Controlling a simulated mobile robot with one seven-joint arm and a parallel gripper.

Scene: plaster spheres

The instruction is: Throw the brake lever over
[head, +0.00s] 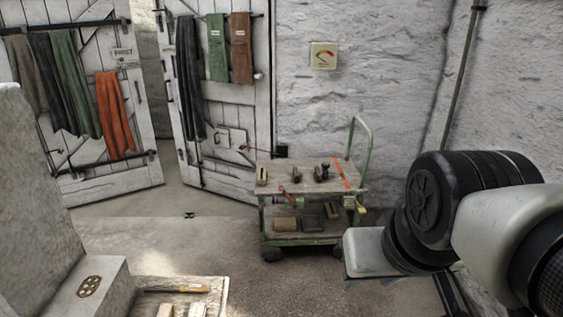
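A green-framed trolley (272,228) with wooden decks stands near the back wall. A small red lever-like piece (284,194) shows at the front edge of its top deck. A thin red rod (262,150) sticks out from a small dark box (281,151) behind the trolley. I cannot tell for sure which of these is the brake lever. My arm shows at the right with black joints and pale links, to the right of the trolley and apart from the red piece. The fingers of my gripper cannot be seen.
On the trolley's top deck lie small blocks and an orange strap (341,174); its lower deck holds more blocks. White plank doors (222,120) with hanging cloths stand at the back. A low wooden board (205,287) with tools is at the front left.

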